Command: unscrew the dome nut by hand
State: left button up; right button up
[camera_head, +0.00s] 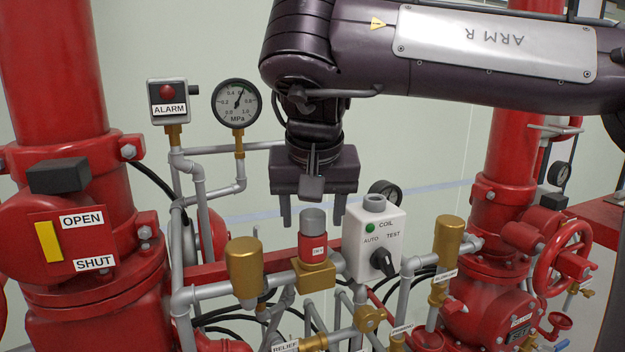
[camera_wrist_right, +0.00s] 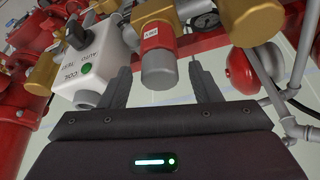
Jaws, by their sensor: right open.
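The dome nut (camera_head: 313,220) is a grey rounded cap on top of the red coil body (camera_head: 312,246), which stands upright on a brass valve block (camera_head: 315,276). My right gripper (camera_head: 313,214) points down from above, its jaws apart and empty, with one finger to each side of the nut in the picture. In the right wrist view the nut (camera_wrist_right: 158,77) shows between the two fingers (camera_wrist_right: 160,68), with a gap on both sides. Whether the fingertips are level with the nut in depth is hard to tell. My left gripper is not in view.
A white coil box (camera_head: 375,243) with a black knob stands just right of the nut. A brass cylinder (camera_head: 245,270) is on the left. A pressure gauge (camera_head: 237,103) and an alarm box (camera_head: 168,101) rise at the left. Grey pipes and a red bar (camera_head: 207,273) run around the valve.

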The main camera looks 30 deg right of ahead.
aim_at(313, 218)
jog(key=shift+f, duration=0.1)
jog(key=shift+f+b, duration=0.15)
jog(key=shift+b, duration=0.2)
notch_tip(313, 218, down, 3)
jog(key=b, duration=0.2)
jog(key=shift+b, duration=0.4)
jog(key=shift+r, duration=0.25)
jog(key=c, duration=0.8)
jog(key=o, duration=0.8)
